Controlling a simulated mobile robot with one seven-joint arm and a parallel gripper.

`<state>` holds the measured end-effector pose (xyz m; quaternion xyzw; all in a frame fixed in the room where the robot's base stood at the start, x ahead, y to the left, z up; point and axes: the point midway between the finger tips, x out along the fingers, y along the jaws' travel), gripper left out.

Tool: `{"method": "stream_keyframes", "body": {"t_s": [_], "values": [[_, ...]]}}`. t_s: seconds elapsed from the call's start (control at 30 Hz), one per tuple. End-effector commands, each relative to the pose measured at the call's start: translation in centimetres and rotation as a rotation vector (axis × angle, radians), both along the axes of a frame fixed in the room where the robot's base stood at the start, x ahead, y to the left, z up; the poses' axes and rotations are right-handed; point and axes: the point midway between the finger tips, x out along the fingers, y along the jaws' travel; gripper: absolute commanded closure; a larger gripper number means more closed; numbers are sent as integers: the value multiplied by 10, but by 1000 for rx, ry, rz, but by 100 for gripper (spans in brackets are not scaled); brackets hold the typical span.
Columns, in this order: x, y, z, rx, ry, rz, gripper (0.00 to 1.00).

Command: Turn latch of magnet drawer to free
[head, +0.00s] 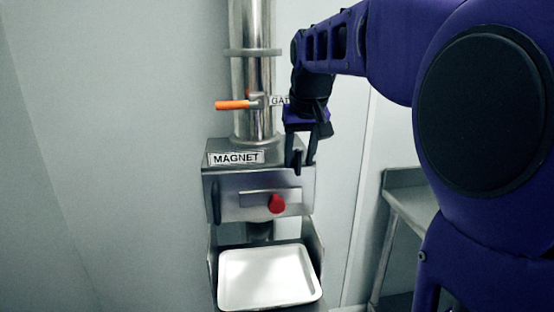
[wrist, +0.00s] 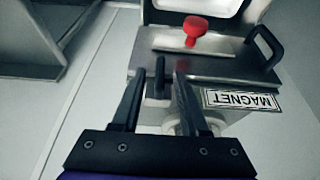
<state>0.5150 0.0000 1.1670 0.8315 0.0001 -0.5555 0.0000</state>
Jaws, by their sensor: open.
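The magnet drawer (head: 240,203) is the steel front under the MAGNET label (head: 237,157), and it appears shut. A red knob (head: 277,204) sits on its front plate, and it also shows in the wrist view (wrist: 196,27). My gripper (head: 301,160) is open, pointing down at the housing's top right, above and right of the red knob. In the wrist view an upright black piece (wrist: 160,77) stands between my open fingers (wrist: 159,80). I cannot tell if the fingers touch it. Which part is the latch is not plain to see.
A black handle (head: 216,202) is on the drawer's left side. An orange-handled valve (head: 232,105) sticks out of the steel pipe (head: 252,75) above. A white tray (head: 232,297) stands below. A steel table (head: 404,190) is at right.

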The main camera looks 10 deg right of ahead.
Motion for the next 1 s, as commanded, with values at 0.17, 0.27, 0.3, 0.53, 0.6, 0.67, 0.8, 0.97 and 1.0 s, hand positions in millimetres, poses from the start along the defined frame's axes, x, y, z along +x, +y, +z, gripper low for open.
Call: {"method": "stream_keyframes", "body": {"t_s": [0.17,0.27,0.3,0.53,0.6,0.67,0.8,0.97,1.0], "values": [[0,0,0,0,0,0,56],[0,0,0,0,0,0,72],[0,0,0,0,0,0,80],[0,0,0,0,0,0,100],[0,0,0,0,0,0,100],[0,0,0,0,0,0,100],[0,0,1,-7,0,0,100],[0,2,1,-43,0,3,100],[0,2,1,-59,0,2,100]]}}
